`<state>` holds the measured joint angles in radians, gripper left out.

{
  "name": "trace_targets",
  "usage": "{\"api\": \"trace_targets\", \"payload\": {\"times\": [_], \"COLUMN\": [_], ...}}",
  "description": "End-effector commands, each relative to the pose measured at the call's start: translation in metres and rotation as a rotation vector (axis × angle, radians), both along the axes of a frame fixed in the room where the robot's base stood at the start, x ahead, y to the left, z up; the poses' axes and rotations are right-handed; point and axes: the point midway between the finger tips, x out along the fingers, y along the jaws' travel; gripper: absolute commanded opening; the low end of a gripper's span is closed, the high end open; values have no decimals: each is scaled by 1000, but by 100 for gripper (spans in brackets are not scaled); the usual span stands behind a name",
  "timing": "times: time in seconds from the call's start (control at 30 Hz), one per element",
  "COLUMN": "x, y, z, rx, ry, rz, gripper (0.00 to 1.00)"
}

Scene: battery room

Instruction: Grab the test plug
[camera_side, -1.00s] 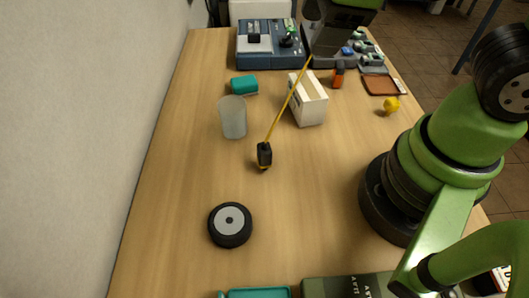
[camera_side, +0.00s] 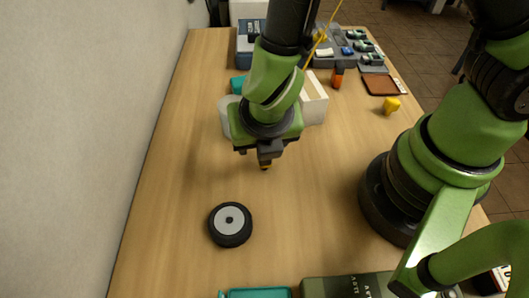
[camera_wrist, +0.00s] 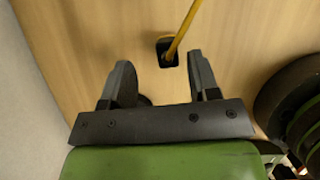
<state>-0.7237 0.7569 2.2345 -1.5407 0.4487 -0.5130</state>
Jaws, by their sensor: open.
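The test plug is a small black block with a yellow tip and a yellow cable. In the side view the plug (camera_side: 265,166) mostly hides behind my gripper (camera_side: 265,150), with only its lower end showing. In the wrist view the plug (camera_wrist: 164,50) lies on the table at the open ends of my fingers, nearer the right finger, with the yellow cable (camera_wrist: 186,25) rising from it. My gripper (camera_wrist: 158,62) is open and empty, pointing down. The height between fingers and plug is hard to tell.
A black wheel with a grey hub (camera_side: 230,225) lies at the front. A frosted cup (camera_side: 224,118) and a white open box (camera_side: 315,100) stand close behind my gripper, partly hidden. The table (camera_side: 165,200) is clear left of the wheel.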

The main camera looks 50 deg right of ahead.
Motion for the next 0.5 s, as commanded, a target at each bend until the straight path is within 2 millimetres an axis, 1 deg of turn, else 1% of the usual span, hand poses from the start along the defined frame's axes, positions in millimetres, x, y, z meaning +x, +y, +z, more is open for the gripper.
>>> {"api": "trace_targets", "payload": {"times": [0.23,0.5], "x": [1,3], "y": [-4,-13], "z": [-11,-38], "rx": [-1,-1], "ry": [2,3], "rz": [0,-3], "gripper": [55,55]}}
